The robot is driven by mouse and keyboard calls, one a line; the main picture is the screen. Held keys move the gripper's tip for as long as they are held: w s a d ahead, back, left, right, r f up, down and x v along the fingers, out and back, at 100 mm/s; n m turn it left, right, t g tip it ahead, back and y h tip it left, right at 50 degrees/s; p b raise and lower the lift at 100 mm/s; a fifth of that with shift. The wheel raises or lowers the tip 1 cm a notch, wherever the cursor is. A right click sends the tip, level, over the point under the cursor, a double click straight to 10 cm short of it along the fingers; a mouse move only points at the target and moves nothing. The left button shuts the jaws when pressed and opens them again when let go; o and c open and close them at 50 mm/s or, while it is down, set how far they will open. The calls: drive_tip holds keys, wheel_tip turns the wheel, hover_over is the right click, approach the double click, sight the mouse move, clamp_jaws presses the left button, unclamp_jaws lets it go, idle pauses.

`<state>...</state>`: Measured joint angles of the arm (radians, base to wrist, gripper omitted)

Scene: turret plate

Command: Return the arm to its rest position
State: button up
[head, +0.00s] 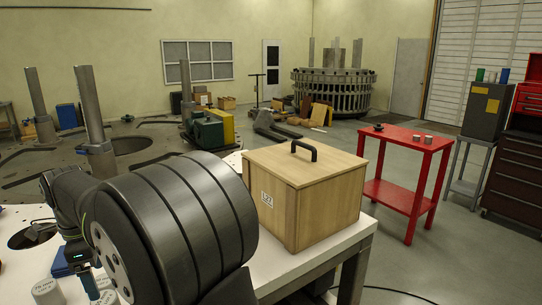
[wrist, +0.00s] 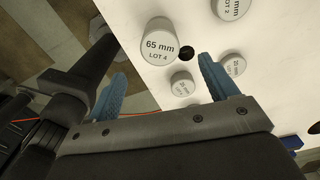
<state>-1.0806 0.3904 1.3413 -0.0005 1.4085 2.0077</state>
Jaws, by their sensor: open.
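My gripper (wrist: 162,68) has its two blue fingers spread apart with nothing between them. In the wrist view, a grey cylinder marked 65 mm LOT 4 (wrist: 160,45) stands past the fingertips, beside a dark hole (wrist: 186,53) in the white plate (wrist: 130,12). Smaller grey cylinders (wrist: 182,83) (wrist: 232,65) stand near the right finger, and a larger one (wrist: 233,8) is at the top edge. In the head view, my gripper (head: 92,284) is low at the left, partly hidden by my arm, close to a 75 mm cylinder (head: 47,291).
A wooden box with a black handle (head: 301,195) stands on the white table (head: 345,240), close to the right of my arm. A blue object (head: 60,265) lies by the gripper. A red table (head: 405,140) with small items stands farther right, across open floor.

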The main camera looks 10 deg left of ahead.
sight(104, 299)
wheel_tip(104, 299, down, 11)
drive_tip(key=shift+r, duration=0.25)
drive_tip(key=shift+r, duration=0.1)
idle(0.3)
wheel_tip(104, 299, up, 17)
wheel_tip(104, 299, down, 17)
drive_tip(key=shift+f, duration=0.2)
wheel_tip(104, 299, up, 7)
drive_tip(key=shift+r, duration=0.1)
drive_tip(key=w+d+m, duration=0.2)
drive_tip(key=w+d, duration=0.1)
drive_tip(key=w, duration=0.6)
drive_tip(key=shift+w+d+r+m, duration=0.2)
drive_tip(key=shift+d+r+m, duration=0.05)
drive_tip(key=shift+d+m, duration=0.1)
